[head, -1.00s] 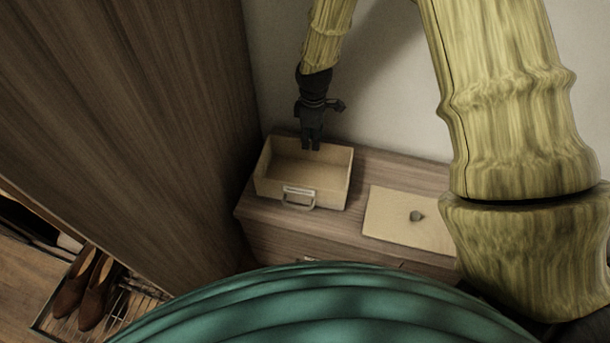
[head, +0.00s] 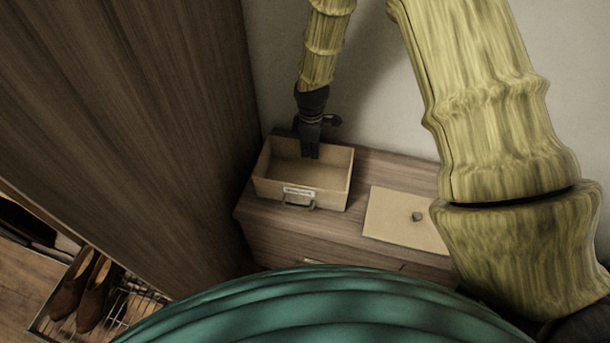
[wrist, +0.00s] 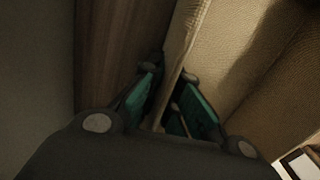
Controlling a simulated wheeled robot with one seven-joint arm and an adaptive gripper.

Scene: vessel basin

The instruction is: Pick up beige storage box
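The beige storage box (head: 262,180) is open-topped and stands upright on the wooden cabinet, with a metal handle and label on its front. My gripper (head: 309,153) points down at the box's back wall. In the wrist view the teal-padded fingers (wrist: 172,108) are apart, one on each side of the box's thin wall (wrist: 181,45). Gaps show beside the wall, so the fingers do not look closed on it. The fingertips are partly hidden by the wall and shadow.
A flat beige lid (head: 390,215) with a grey knob lies on the cabinet top (head: 360,165) to the right of the box. A tall dark wooden panel (head: 150,120) stands close on the left. A pale wall is behind. Brown shoes (head: 92,290) sit on a rack at lower left.

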